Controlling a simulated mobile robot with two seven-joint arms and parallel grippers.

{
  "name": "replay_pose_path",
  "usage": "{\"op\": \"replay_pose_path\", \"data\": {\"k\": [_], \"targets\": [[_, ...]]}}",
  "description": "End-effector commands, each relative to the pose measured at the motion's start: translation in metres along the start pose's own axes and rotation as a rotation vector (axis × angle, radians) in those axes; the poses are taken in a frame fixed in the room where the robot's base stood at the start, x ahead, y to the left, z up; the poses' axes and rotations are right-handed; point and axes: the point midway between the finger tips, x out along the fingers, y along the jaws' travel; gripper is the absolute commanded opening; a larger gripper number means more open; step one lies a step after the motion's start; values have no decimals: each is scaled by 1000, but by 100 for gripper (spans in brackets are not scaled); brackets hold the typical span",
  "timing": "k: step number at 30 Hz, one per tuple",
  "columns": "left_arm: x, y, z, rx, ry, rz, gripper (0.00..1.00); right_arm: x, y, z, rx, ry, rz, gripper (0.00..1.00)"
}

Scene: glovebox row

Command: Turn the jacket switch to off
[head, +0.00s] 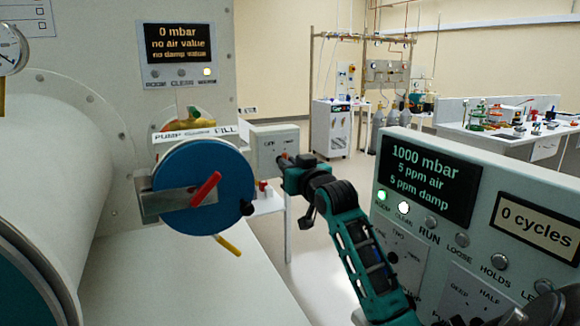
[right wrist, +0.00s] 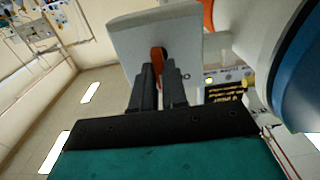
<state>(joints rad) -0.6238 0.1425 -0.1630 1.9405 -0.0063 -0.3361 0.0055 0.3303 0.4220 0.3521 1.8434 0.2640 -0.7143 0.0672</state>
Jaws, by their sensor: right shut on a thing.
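The jacket switch is a light grey box (head: 268,146) with small lettering, on the right side of the blue round door. In the right wrist view the grey box (right wrist: 150,32) fills the upper middle, and its orange-red knob (right wrist: 158,55) stands between my fingers. My right gripper (head: 286,161) is at the front of the box, shut on the knob. The fingers hide part of the knob and lettering, so I cannot tell which mark it points to. My left gripper is not in view.
The blue round door (head: 185,225) with a red handle (head: 206,189) is just left of the switch. A grey control panel (head: 515,255) reading 1000 mbar stands at right, close to my right arm. Another display (head: 180,43) reads 0 mbar. Open floor lies behind.

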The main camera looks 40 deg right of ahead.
Motion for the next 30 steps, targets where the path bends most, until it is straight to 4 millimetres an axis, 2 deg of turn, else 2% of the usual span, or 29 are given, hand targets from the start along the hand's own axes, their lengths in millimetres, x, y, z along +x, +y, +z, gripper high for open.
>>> {"op": "replay_pose_path", "data": {"k": [12,13,21,30], "targets": [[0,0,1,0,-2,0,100,0,0,0,-11,0,0,0],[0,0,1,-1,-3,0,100,0,0,0,-11,0,0,14],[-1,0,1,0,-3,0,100,0,0,0,-10,0,0,38],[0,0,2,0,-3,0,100,-4,0,1,-10,-1,0,38]]}}
